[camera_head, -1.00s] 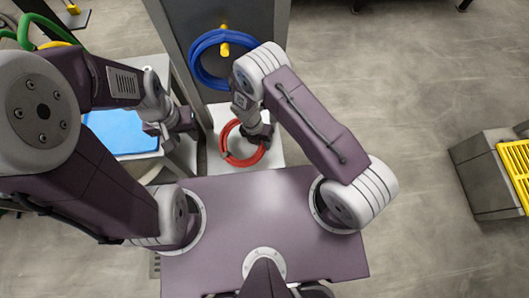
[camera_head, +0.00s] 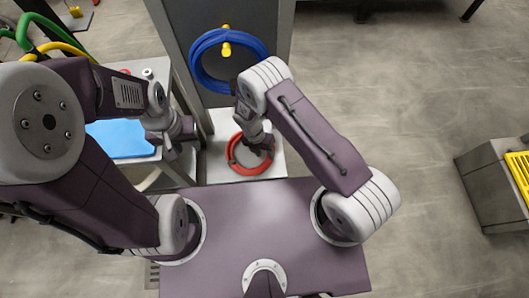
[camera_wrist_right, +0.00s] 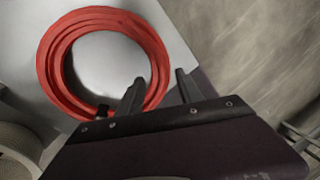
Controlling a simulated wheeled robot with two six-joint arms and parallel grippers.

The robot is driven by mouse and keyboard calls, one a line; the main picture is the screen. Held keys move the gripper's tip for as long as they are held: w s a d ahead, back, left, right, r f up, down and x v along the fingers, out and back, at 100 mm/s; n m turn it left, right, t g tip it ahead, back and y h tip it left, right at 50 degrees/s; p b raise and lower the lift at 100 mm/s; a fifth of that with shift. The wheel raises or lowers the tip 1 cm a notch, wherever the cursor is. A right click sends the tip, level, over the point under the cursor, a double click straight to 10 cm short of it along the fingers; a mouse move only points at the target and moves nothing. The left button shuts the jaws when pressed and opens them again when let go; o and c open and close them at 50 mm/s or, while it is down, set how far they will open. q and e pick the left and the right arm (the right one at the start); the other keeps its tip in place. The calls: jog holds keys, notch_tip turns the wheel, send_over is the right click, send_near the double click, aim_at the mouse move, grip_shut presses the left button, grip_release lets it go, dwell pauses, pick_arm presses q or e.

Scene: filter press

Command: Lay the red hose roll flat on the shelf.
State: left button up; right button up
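The red hose roll (camera_head: 236,160) lies flat on the white shelf (camera_head: 216,172) in the head view. It fills the upper left of the right wrist view (camera_wrist_right: 62,45), with the shelf (camera_wrist_right: 180,52) around it. My right gripper (camera_head: 258,147) is over the roll's right part. In the wrist view its two fingers (camera_wrist_right: 158,88) are spread, with the roll's right side between them and a gap on the right. I cannot tell whether the left finger touches the roll. My left gripper (camera_head: 185,138) is beside the table at left, its fingers unclear.
A blue hose roll (camera_head: 205,75) hangs on a yellow peg (camera_head: 226,48) on the grey panel (camera_head: 270,20) behind the shelf. A table with a blue sheet (camera_head: 120,138) is at left. Open floor lies to the right, with a grey and yellow unit (camera_head: 490,185).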

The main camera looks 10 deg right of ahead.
jog(key=p+v, duration=0.1)
jog(key=v, duration=0.8)
jog(key=shift+p, duration=0.4)
